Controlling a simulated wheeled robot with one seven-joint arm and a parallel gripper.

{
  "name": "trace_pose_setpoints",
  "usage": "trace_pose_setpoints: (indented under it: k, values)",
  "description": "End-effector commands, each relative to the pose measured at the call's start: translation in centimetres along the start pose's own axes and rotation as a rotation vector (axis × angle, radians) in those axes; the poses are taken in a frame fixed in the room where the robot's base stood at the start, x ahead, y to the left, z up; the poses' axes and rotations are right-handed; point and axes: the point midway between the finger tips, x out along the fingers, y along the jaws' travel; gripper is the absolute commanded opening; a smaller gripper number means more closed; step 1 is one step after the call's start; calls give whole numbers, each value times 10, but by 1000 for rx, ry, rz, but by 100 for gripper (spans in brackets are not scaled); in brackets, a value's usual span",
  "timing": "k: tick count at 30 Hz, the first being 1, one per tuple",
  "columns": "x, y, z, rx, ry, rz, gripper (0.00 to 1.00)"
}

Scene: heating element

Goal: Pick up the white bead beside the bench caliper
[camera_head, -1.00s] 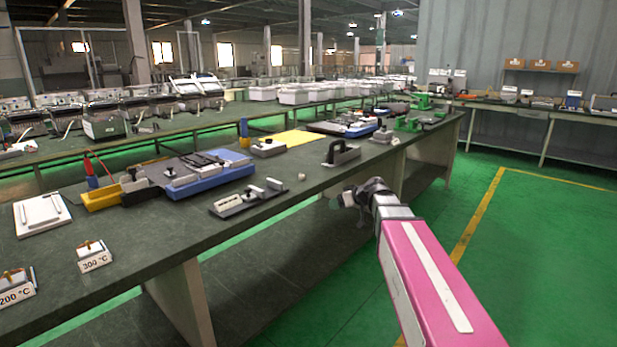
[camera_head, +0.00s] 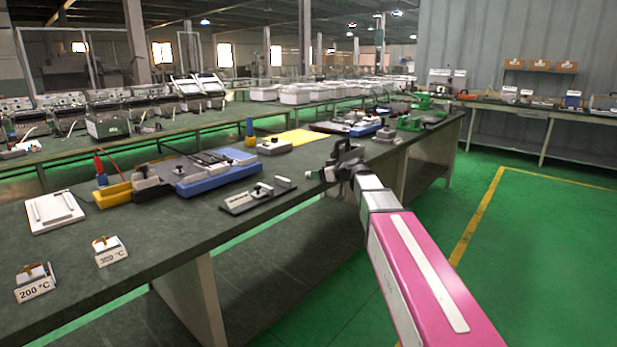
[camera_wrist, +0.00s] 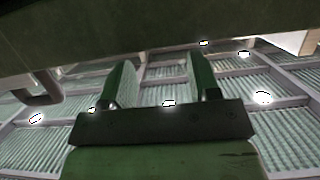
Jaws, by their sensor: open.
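The white bead (camera_head: 309,174) is a tiny pale piece on the front edge area of the dark green bench (camera_head: 130,245). It lies just right of the bench caliper (camera_head: 258,196), a flat grey tool with light sliding blocks. My gripper (camera_head: 328,173) is close to the right of the bead at the bench's front edge; whether it touches the bead is too small to tell. In the wrist view my gripper (camera_wrist: 160,80) has its two fingers apart with nothing between them. The bead does not show there.
A blue-based device (camera_head: 215,180), yellow sheet (camera_head: 298,138), white plate (camera_head: 54,212) and temperature-labelled holders (camera_head: 111,251) are on the bench. The wrist view shows ceiling and a dark surface across the top.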

Motion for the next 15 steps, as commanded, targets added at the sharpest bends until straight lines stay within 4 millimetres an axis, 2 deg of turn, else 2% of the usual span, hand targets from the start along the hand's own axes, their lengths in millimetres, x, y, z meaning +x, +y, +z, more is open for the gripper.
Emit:
trace_pose_setpoints:
  k: [9,15]
  values:
    - [43,-3,-5,0,-1,-2,56]
    - [45,-4,-5,0,-1,-1,56]
